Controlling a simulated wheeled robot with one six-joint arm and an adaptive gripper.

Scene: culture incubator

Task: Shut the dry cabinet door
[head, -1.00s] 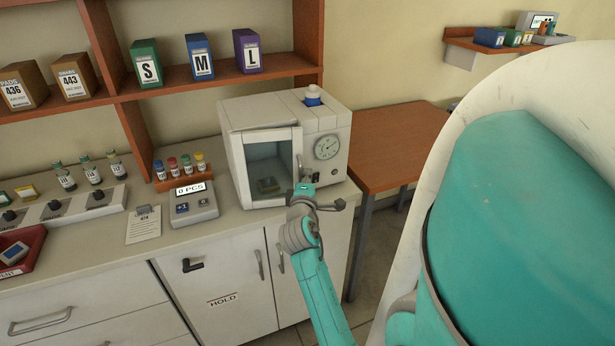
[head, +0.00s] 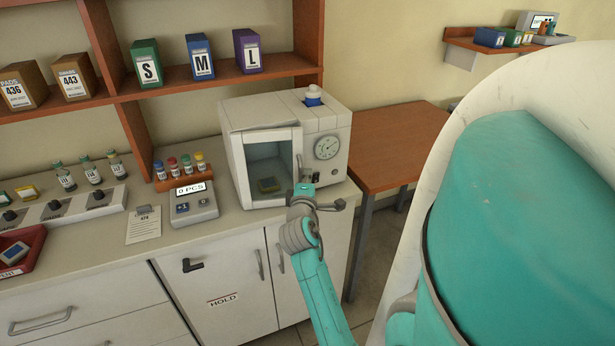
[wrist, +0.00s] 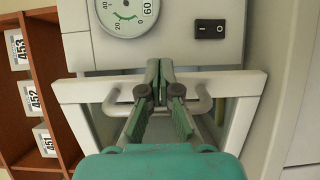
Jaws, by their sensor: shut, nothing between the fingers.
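The dry cabinet (head: 330,172) is a white box with a round dial, standing on the counter. Its glass-fronted door (head: 270,137) is at the left of its front; it looks close to the body, but I cannot tell whether a gap remains. In the wrist view, the door's white frame (wrist: 245,87) crosses below the dial, with a U-shaped handle (wrist: 203,105) on it. My gripper (wrist: 159,70) is shut and empty, its fingers over the middle of the handle and pointing at the cabinet front. In the head view my gripper (head: 303,188) is at the door's right edge.
A counting device (head: 193,203) and a rack of small vials (head: 184,181) stand left of the cabinet. A wooden table (head: 395,140) is to the right. Shelves with boxes are above. A rocker switch (wrist: 210,29) sits beside the dial (wrist: 127,14).

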